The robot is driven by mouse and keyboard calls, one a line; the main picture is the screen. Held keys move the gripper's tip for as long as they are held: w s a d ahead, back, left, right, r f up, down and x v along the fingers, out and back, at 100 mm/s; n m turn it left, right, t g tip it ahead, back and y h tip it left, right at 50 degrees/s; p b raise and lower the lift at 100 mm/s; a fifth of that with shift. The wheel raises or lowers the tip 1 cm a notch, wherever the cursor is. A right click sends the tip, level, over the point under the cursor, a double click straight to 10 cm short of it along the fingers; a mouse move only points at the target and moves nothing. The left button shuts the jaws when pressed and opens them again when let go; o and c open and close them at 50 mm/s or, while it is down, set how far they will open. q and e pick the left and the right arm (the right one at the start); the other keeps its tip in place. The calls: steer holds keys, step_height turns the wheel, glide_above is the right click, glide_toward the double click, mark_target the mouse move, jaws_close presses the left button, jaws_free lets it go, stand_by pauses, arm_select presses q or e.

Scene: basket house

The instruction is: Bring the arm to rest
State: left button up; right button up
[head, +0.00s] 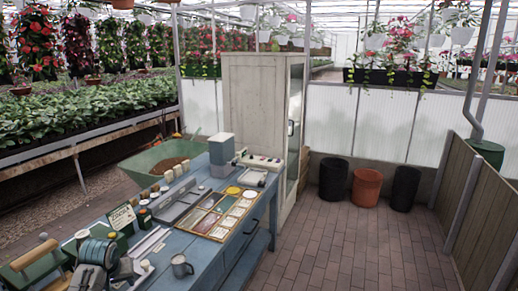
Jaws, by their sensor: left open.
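My left gripper (92,276) shows at the lower left of the head view, low over the near end of the blue workbench (205,253). It is open, and I see nothing held in it. A teal spool (97,251) is right by it in the picture; I cannot tell whether they touch. My right gripper is not in view.
A green wheelbarrow (150,163) is beyond the bench. The brick floor (355,240) at right is clear up to several pots.

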arm_select(q)
steer(key=s+d+f+m, duration=0.2)
steer(key=s+d+f, duration=0.25)
steer(key=s, duration=0.45)
steer(key=s+d+f+m, duration=0.1)
steer(key=s+d+f, duration=0.35)
steer(key=s, duration=0.45)
steer(key=s+d+r+m+h, duration=0.1)
steer(key=s+d, duration=0.1)
steer(key=s, duration=0.8)
steer(key=s+d+r+m, duration=0.1)
steer(key=s+d+m, duration=0.15)
steer(key=s, duration=0.85)
step_height(320, 180, down, 34)
steer(key=a+f+n+g+b, duration=0.1)
steer(key=a+g+b, duration=0.1)
steer(key=a, duration=0.1)
steer(key=s+f+b, duration=0.2)
steer(key=s+f, duration=1.6)
steer(key=f, duration=0.1)
steer(key=shift+s+a+f+g, duration=0.2)
steer(key=shift+a+g, duration=0.2)
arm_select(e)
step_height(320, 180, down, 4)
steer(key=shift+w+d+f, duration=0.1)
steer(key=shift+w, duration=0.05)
arm_select(q)
steer(key=shift+n, duration=0.35)
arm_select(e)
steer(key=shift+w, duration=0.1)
